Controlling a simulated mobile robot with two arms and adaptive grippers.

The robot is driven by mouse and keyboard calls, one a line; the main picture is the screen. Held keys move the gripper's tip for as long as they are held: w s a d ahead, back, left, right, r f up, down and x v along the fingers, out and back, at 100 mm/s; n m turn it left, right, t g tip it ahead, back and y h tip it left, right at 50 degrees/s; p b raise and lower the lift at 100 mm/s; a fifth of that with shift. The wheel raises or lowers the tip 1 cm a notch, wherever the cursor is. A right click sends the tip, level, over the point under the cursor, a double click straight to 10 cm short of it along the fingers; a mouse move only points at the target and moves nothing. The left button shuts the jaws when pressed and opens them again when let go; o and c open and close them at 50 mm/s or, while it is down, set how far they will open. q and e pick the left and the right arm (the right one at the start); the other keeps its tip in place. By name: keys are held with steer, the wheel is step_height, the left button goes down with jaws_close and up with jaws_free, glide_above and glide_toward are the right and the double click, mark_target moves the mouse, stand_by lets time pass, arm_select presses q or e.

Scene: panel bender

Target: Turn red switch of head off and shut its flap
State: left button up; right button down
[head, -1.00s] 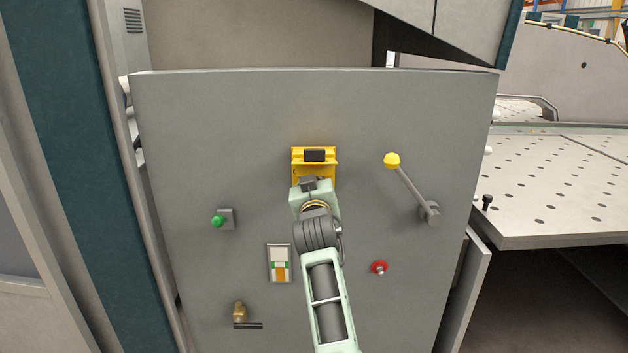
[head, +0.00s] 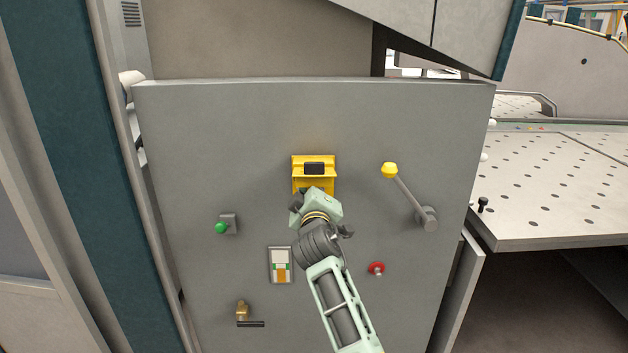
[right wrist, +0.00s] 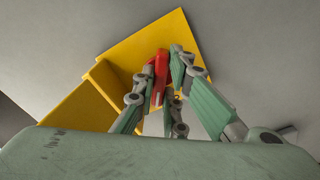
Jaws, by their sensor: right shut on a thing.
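The red switch (right wrist: 157,70) shows in the right wrist view in front of a yellow plate (right wrist: 140,42). My right gripper (right wrist: 164,72) is shut on it, with fingers on both sides. In the head view the yellow switch housing (head: 300,183) is on the grey panel, with its yellow flap (head: 314,158) raised at the top and a black piece on it. My right gripper (head: 314,193) is at the lower part of the housing; the wrist hides its fingers and the red switch there. My left gripper is out of view.
The grey panel (head: 200,130) also carries a green button (head: 221,228), a yellow-knobbed lever (head: 405,190), a red knob (head: 377,268), a small rocker switch (head: 280,267) and a brass-coloured valve (head: 243,312). A perforated table (head: 550,190) is at the right.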

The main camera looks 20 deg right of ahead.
steer(key=shift+d+r+n+p, duration=0.1)
steer(key=shift+n+p, duration=1.9)
steer(key=shift+n, duration=1.4)
steer(key=c, duration=1.8)
jaws_free()
steer(key=v, duration=1.2)
